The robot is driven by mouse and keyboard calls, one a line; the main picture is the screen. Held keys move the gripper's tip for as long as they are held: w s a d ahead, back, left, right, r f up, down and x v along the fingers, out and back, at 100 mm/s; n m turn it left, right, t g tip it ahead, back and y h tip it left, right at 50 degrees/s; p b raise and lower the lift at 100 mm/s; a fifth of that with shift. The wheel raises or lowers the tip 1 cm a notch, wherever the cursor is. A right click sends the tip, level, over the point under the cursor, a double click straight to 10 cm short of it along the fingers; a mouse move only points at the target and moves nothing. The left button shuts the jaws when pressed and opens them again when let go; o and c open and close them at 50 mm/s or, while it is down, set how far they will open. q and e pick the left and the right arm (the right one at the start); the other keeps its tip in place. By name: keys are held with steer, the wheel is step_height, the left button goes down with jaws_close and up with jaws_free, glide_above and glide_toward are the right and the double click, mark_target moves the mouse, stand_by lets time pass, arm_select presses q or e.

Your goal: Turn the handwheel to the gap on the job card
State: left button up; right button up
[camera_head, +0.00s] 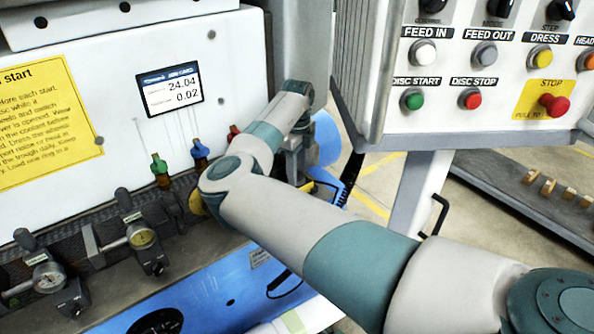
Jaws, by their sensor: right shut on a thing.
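The job card (169,90) is a small dark-framed panel on the white machine front, reading 24.04 and 0.02. My right arm reaches in from the lower right, bends at its elbow and turns down at the wrist. My right gripper (299,162) is a dark shape below the wrist, beside a blue rounded part. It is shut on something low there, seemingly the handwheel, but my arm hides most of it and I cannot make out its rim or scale. My left gripper is not in view.
A control box (480,70) with buttons and a red stop knob (553,105) hangs at upper right. Dial gauges (141,236) stand on a rail at left. Green, blue and red valves (200,149) stand behind my elbow. A blue plate (205,295) lies below.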

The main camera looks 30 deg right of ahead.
steer(key=n+p, duration=0.2)
steer(key=shift+r+p, duration=0.25)
steer(key=shift+p, duration=0.1)
steer(key=n+p, duration=0.5)
steer(key=shift+n, duration=0.3)
steer(key=n+p, duration=0.3)
steer(key=shift+n, duration=0.3)
steer(key=n+p, duration=0.3)
steer(key=shift+n, duration=0.3)
steer(key=shift+d+f+n+p, duration=0.1)
steer(key=shift+n+p, duration=0.6)
steer(key=shift+n, duration=0.2)
steer(key=n, duration=0.2)
steer(key=shift+f+n, duration=0.1)
steer(key=shift+n, duration=0.2)
steer(key=n, duration=0.4)
steer(key=shift+n, duration=0.3)
steer(key=n, duration=0.4)
